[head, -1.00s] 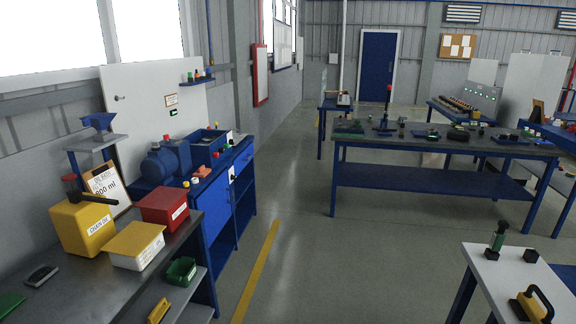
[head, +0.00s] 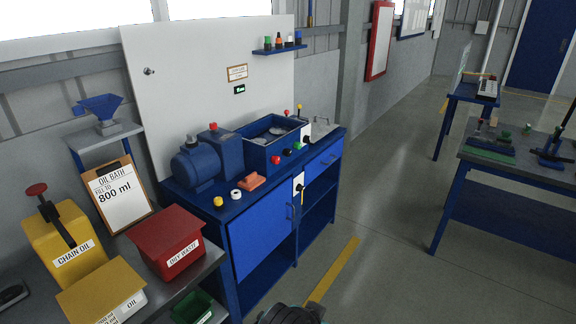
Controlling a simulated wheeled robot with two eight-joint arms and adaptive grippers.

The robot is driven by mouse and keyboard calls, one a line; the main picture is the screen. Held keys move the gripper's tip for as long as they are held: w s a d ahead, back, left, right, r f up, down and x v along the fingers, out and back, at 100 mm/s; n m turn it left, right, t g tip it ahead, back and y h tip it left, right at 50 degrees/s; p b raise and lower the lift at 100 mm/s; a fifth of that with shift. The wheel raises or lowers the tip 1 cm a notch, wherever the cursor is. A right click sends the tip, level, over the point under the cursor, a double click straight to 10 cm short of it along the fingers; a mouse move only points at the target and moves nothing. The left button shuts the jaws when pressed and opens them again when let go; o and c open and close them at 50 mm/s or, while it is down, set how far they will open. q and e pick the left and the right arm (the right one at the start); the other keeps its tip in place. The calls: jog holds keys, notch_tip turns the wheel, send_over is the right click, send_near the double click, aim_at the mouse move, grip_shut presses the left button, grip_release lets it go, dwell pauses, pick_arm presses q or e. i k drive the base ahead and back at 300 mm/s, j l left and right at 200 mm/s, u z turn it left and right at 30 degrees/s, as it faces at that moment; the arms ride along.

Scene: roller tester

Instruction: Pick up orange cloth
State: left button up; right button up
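The orange cloth (head: 252,181) lies folded on the front edge of the blue bench (head: 213,204) top, in the middle of the head view. It sits between a white tape roll and the blue machine's red knob. Nothing covers it. No gripper fingers show in the head view. A dark rounded part, probably of my own arm, is cut off at the bottom edge, well below the cloth.
A blue motor (head: 194,167) and an open blue tank (head: 268,145) stand behind the cloth. A red waste bin (head: 167,240) and a yellow chain oil can (head: 65,245) stand on the nearer grey bench.

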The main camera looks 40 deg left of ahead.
aim_at(253, 180)
jog(key=i+u, duration=0.35)
jog(key=i, duration=0.2)
jog(key=i+l+u, duration=0.2)
jog(key=i+u, duration=0.15)
jog(key=i, duration=0.15)
